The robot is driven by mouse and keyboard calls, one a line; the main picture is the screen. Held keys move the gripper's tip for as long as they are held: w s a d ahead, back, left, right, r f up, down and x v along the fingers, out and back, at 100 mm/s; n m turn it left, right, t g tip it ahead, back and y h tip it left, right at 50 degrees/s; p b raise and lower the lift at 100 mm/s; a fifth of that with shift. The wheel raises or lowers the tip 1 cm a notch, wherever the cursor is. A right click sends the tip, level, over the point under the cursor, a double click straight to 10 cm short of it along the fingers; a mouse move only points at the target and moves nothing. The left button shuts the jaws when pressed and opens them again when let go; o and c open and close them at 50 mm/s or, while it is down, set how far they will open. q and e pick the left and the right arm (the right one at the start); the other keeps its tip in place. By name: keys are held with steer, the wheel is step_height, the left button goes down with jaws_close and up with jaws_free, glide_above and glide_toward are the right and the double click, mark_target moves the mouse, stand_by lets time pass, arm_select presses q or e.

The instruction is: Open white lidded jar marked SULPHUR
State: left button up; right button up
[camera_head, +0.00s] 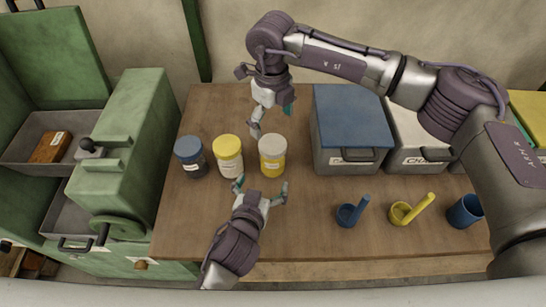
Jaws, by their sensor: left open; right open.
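A white-lidded jar (272,152) with yellow contents stands upright on the wooden table (305,225). Its lid is on, and I cannot read its label. My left gripper (261,187) is open and empty just in front of this jar, with its fingers spread towards it. My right gripper (271,119) is open and empty behind and above the jar, pointing down. I see no contact between either gripper and the jar.
A yellow-lidded jar (228,150) and a dark blue-lidded jar (188,153) stand to the left. A blue-lidded bin (350,105) and a white bin (412,140) stand right. A blue scoop (350,213), yellow scoop (405,212) and blue cup (465,211) are near the front right.

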mark_target(273, 160)
arm_select(q)
steer(key=x, duration=1.1)
steer(key=shift+w+f, duration=0.15)
arm_select(e)
steer(key=shift+w+f, duration=0.2)
steer(key=shift+w, duration=0.1)
arm_select(q)
steer(key=shift+c, duration=0.3)
